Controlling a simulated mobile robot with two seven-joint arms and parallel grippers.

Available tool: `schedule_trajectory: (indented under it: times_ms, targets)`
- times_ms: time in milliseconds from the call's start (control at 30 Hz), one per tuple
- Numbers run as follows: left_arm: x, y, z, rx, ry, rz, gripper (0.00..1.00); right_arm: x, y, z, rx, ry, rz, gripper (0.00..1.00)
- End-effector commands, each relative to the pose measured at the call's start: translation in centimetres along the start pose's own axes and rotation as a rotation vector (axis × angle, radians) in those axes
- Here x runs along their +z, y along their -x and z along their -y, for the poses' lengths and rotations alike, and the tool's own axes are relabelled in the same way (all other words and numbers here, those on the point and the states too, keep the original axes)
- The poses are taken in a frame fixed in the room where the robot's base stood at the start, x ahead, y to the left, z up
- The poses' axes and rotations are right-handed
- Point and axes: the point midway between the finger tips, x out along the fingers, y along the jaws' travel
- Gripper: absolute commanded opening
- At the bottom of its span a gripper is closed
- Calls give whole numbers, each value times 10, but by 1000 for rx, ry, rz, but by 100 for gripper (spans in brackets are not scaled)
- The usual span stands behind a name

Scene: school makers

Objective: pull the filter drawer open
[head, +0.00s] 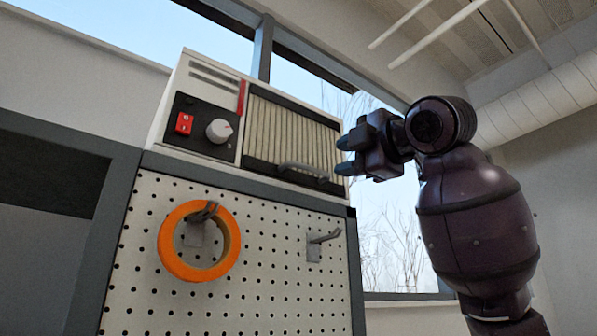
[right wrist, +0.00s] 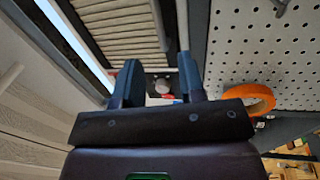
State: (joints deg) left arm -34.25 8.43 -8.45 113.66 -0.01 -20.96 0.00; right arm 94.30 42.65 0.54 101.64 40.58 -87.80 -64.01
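The filter drawer (head: 290,137) is a pleated beige panel in the front of a white machine (head: 172,113). It looks flush with the front. Its grey bar handle (head: 303,170) runs along the lower edge. In the right wrist view the pleats (right wrist: 118,28) and part of the handle (right wrist: 158,22) show at the top. My right gripper (head: 344,156) is at the machine's right side, right of the handle and apart from it. Its two dark fingers are spread with nothing between them, and it also shows in the right wrist view (right wrist: 159,80). My left gripper is not in view.
The machine has a red switch (head: 184,123) and a round knob (head: 219,131) at left. Below it, a pegboard (head: 270,270) carries an orange tape roll (head: 167,245) on a hook and an empty hook (head: 322,238). A window (head: 385,240) is behind; space in front looks clear.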

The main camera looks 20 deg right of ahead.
Motion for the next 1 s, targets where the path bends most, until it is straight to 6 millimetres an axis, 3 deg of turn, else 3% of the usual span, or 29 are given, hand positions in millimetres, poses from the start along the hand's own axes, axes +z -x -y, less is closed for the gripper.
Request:
schedule_trajectory:
  times_ms: [167,700,1000]
  targets:
    - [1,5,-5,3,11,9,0,0,-12,-1,0,12,0,37]
    - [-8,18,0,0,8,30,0,0,-95,-2,1,8,-1,37]
    - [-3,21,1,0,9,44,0,0,-108,-1,4,9,0,37]
